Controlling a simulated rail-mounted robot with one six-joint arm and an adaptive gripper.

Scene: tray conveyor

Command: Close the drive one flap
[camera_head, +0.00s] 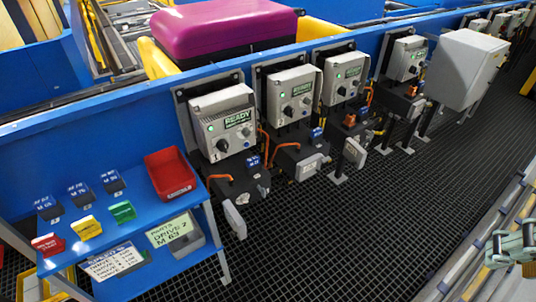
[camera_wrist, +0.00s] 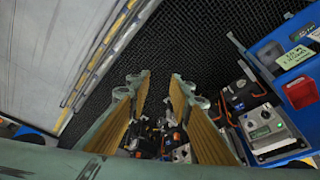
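Drive units stand in a row along the blue wall; I cannot tell from the small labels which is drive one. The nearest has a grey control box (camera_head: 224,122) reading READY, a black lower housing (camera_head: 238,180) and a pale flap (camera_head: 235,218) hanging open at its front. The second unit's pale flap (camera_head: 308,168) and the third unit's flap (camera_head: 354,152) also stand out from their housings. In the wrist view, a control box (camera_wrist: 263,127) shows at lower right. My gripper (camera_head: 512,246) is at the right edge, far from the flaps. Its fingers are apart and empty in the wrist view (camera_wrist: 155,86).
A blue shelf (camera_head: 130,240) at left holds a red bin (camera_head: 170,174), coloured tags and signs. A large grey box (camera_head: 468,68) stands on posts at upper right. The dark grated floor (camera_head: 350,230) is clear between the drives and the rail at right.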

